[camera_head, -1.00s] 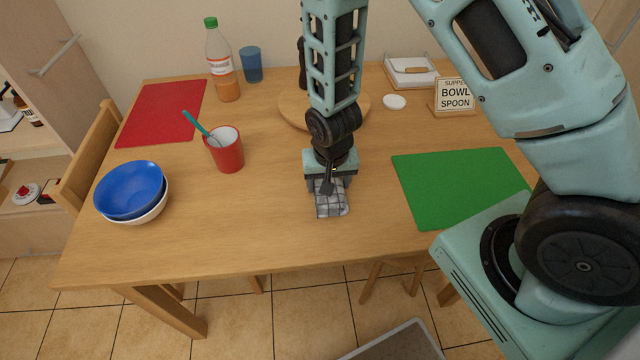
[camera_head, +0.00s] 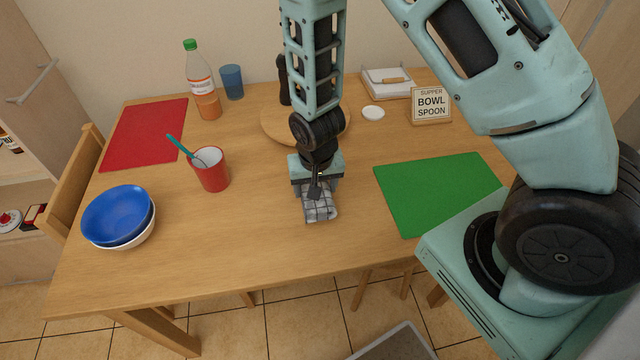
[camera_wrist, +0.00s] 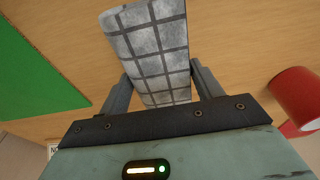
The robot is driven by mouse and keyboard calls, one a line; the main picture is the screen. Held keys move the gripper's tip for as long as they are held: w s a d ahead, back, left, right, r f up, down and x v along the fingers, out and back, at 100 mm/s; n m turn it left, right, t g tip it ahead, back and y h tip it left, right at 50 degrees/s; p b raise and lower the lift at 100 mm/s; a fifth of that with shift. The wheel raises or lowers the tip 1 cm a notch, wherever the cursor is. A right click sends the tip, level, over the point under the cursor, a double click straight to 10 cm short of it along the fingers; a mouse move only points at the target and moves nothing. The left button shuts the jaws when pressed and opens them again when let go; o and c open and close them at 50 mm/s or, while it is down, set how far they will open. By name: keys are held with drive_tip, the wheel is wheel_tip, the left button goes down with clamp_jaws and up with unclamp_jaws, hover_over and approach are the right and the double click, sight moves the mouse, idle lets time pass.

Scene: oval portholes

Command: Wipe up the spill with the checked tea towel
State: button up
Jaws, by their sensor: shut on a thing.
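The checked tea towel (camera_head: 320,208) is grey and white with dark lines, folded into a small pad. My gripper (camera_head: 314,190) points down over the middle of the table and is shut on the towel. In the wrist view the towel (camera_wrist: 150,45) sticks out from between the two fingers of my gripper (camera_wrist: 158,85). The towel is at or very near the table top; I cannot tell whether it touches. I see no spill in either view; any patch under the towel or behind my arm is hidden.
The wooden table (camera_head: 240,245) holds a green mat (camera_head: 440,190) right, a red mat (camera_head: 145,133) left, a red cup (camera_head: 212,175) with a spoon, and blue and white bowls (camera_head: 118,215). Behind stand a bottle (camera_head: 202,90), blue cup (camera_head: 232,82), round board (camera_head: 272,122) and sign (camera_head: 431,105). The front middle is clear.

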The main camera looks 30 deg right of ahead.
drive_tip(key=a+r+p, duration=0.1)
drive_tip(key=r, duration=0.1)
drive_tip(key=a+r+p, duration=0.1)
drive_tip(key=r+p, duration=0.1)
drive_tip(key=a+r+p, duration=0.1)
drive_tip(key=r+p, duration=0.1)
drive_tip(key=shift+a+r, duration=0.1)
drive_tip(key=shift+a, duration=0.1)
drive_tip(key=shift+d, duration=0.1)
idle(0.4)
